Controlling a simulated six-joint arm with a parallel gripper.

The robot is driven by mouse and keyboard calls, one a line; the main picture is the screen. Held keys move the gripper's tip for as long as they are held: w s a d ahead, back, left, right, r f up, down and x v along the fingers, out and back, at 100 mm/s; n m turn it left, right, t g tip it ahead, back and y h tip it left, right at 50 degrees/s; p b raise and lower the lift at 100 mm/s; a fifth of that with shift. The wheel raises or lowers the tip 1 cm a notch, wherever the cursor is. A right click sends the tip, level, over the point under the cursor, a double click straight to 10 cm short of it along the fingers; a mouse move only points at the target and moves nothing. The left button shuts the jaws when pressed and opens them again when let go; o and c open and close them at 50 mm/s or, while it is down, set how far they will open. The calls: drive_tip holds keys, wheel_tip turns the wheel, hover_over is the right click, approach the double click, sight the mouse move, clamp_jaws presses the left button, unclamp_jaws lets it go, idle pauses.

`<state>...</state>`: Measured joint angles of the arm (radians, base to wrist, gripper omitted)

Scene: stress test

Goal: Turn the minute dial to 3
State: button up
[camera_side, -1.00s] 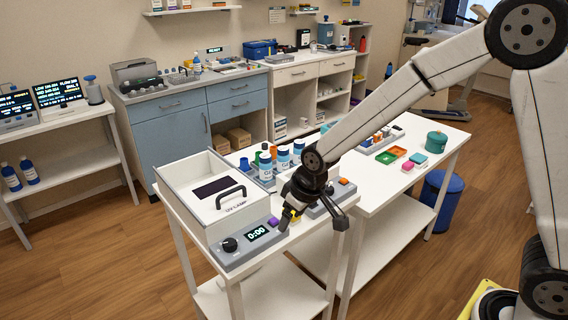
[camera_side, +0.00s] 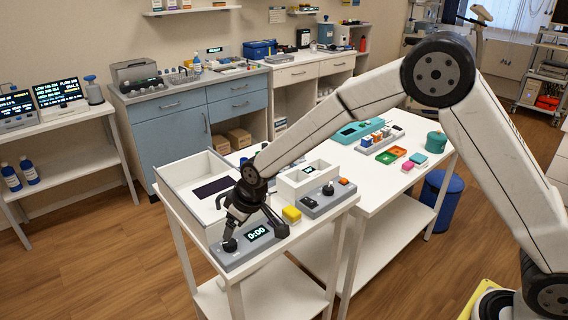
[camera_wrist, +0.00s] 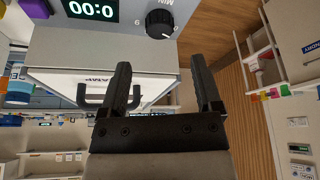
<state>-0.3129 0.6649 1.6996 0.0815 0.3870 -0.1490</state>
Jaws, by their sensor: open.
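The minute dial (camera_side: 229,244) is a round black knob on the grey front panel (camera_side: 233,262) of the white UV lamp box (camera_side: 171,199). In the wrist view the dial (camera_wrist: 160,23) appears upside down, with "MIN" and numbers around it and a white mark pointing to the picture's lower right. The display (camera_side: 258,232) next to it reads 0:00; it also shows in the wrist view (camera_wrist: 93,9).
The lamp box's black handle (camera_wrist: 108,96) is close to my fingers. Small coloured trays (camera_side: 392,152) lie on the right-hand table.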

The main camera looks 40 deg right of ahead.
sight(229, 242)
drive_tip(key=shift+x, duration=3.45)
clamp_jaws()
